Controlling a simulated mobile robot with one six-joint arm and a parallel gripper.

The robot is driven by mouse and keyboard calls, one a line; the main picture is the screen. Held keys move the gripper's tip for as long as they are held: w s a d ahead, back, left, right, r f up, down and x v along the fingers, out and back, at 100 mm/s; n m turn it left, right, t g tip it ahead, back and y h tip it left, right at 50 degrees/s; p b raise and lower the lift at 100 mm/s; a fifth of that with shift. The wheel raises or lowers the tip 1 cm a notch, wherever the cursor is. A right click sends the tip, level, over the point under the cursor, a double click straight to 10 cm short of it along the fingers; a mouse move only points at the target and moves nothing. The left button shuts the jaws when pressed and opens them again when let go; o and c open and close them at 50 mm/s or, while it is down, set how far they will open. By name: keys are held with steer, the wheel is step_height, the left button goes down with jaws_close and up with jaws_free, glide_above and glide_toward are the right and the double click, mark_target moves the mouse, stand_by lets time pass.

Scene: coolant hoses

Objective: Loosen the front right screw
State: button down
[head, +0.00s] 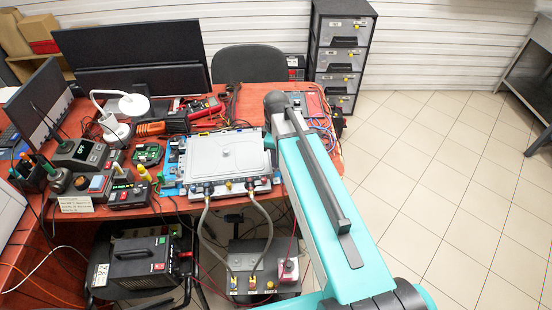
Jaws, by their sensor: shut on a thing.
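A flat light-grey cover plate (222,160) lies on a unit on the red workbench, with a small round fitting near its middle. Along the unit's front edge are two hose connectors (207,189) and a small yellow part (228,184) between them. Two grey hoses (213,230) run from the connectors down to a box below. I cannot make out single screws at this size. My teal arm crosses the view at the right and covers the area past the plate's right edge. My gripper is hidden behind the arm, so its hold cannot be seen.
A grey box (262,262) with yellow hose fittings stands below the bench front, beside a black machine (140,262). Instruments, a white lamp (133,105) and tools crowd the bench's left and back. A drawer cabinet (340,55) stands behind. The tiled floor (450,160) at right is clear.

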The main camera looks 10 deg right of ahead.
steer(key=shift+n, duration=0.9)
steer(key=c, duration=1.7)
jaws_free()
steer(key=shift+r, duration=0.2)
steer(key=shift+r+b, duration=1.5)
steer(key=shift+r, duration=5.25)
